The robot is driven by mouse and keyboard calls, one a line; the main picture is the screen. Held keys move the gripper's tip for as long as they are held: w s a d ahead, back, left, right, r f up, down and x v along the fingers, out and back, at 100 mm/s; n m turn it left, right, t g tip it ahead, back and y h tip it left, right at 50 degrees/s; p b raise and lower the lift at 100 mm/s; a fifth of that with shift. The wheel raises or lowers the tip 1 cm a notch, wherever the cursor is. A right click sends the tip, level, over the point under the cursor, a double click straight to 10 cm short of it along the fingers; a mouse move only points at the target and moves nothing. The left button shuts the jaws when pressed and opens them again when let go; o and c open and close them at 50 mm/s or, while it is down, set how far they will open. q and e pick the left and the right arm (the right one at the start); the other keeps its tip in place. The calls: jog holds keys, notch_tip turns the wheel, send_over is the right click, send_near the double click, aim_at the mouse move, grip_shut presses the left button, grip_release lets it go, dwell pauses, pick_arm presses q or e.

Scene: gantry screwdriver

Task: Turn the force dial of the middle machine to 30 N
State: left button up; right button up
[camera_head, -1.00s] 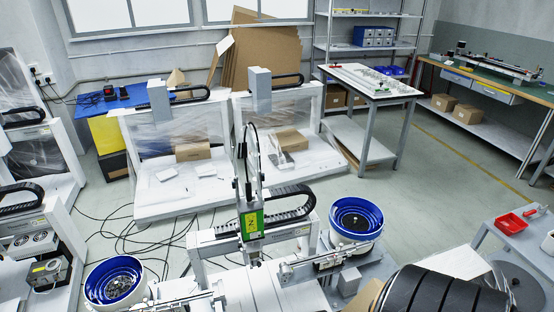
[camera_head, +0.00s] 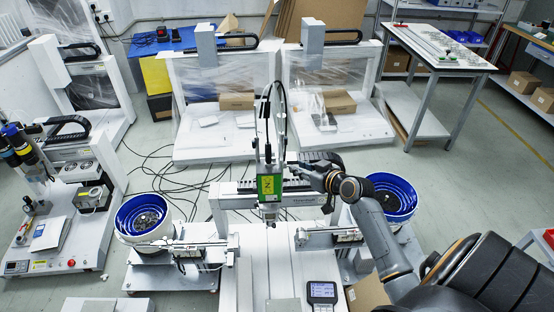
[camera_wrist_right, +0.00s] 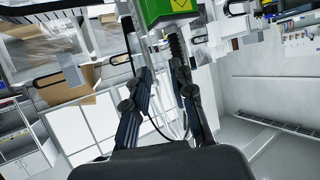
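The middle machine (camera_head: 270,236) stands at front centre in the head view, with a green labelled box (camera_head: 269,187) on its gantry head. The green box also shows at the top of the wrist view (camera_wrist_right: 165,10). My right gripper (camera_head: 297,166) is just right of the gantry head, beside the upper part of the green box. In the wrist view its two dark fingers (camera_wrist_right: 162,72) stand apart with nothing held between them, below the green box. I cannot make out the force dial or its reading. My left gripper is not in view.
Blue bowl feeders stand left (camera_head: 144,216) and right (camera_head: 391,194) of the machine. A small display unit (camera_head: 322,291) sits at its front. Two film-wrapped machines stand behind. Another station (camera_head: 66,225) is on the left. Cables lie on the floor.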

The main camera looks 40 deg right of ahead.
aim_at(274, 158)
jog(key=b+x, duration=0.1)
jog(key=x, duration=1.2)
jog(key=shift+a+f, duration=0.1)
grip_shut()
